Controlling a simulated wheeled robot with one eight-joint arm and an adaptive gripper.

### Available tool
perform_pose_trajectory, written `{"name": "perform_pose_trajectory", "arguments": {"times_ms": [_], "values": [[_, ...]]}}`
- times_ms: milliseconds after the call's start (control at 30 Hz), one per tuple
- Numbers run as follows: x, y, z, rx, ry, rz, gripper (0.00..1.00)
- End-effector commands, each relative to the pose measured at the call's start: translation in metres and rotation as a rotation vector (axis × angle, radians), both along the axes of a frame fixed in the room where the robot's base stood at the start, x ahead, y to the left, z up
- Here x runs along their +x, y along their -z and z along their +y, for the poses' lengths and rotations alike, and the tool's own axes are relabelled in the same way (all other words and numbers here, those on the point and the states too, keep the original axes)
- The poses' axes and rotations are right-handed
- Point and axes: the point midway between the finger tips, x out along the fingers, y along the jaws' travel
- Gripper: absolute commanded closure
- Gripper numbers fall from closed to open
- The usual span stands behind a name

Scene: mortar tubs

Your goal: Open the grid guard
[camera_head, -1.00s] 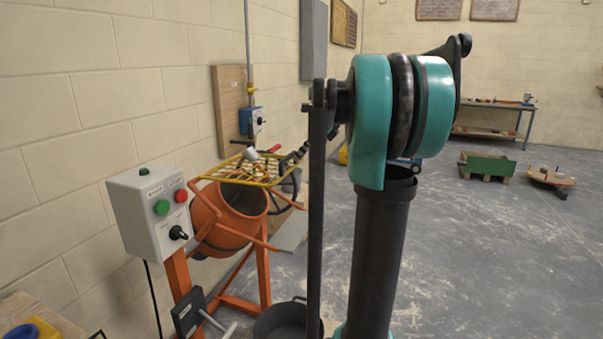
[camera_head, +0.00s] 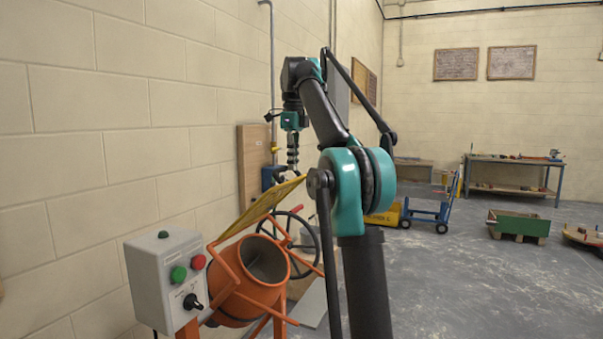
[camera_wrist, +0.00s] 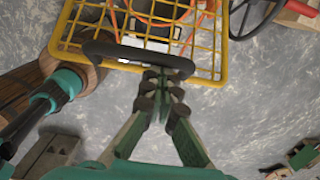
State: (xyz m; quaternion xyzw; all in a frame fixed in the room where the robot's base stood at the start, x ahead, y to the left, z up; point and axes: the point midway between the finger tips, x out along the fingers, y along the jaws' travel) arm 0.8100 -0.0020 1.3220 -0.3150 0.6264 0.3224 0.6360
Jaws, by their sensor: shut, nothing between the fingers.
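The yellow grid guard (camera_head: 258,212) is tilted up steeply above the mouth of the orange mixer drum (camera_head: 246,283), its raised edge toward my gripper (camera_head: 291,168). In the wrist view the guard's yellow wire frame (camera_wrist: 225,45) fills the top, with a black bar handle (camera_wrist: 115,52) along its near edge. My gripper also shows there (camera_wrist: 168,75), its fingers shut with nothing between them. The fingertips overlap the right end of the handle in the picture; I cannot tell whether they touch it.
A grey control box (camera_head: 165,280) with green and red buttons stands left of the drum. A black handwheel (camera_head: 290,243) is right of it. A wooden board (camera_head: 253,165) leans on the wall behind. A blue trolley (camera_head: 432,215) stands farther back; the floor at right is mostly clear.

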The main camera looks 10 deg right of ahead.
Motion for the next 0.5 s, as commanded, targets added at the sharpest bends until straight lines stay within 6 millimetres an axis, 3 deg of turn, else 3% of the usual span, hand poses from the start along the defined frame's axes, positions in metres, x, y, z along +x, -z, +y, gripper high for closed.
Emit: {"name": "perform_pose_trajectory", "arguments": {"times_ms": [500], "values": [[0.0012, -0.0108, 0.0138, 0.002, -0.002, -0.002, 1.00]]}}
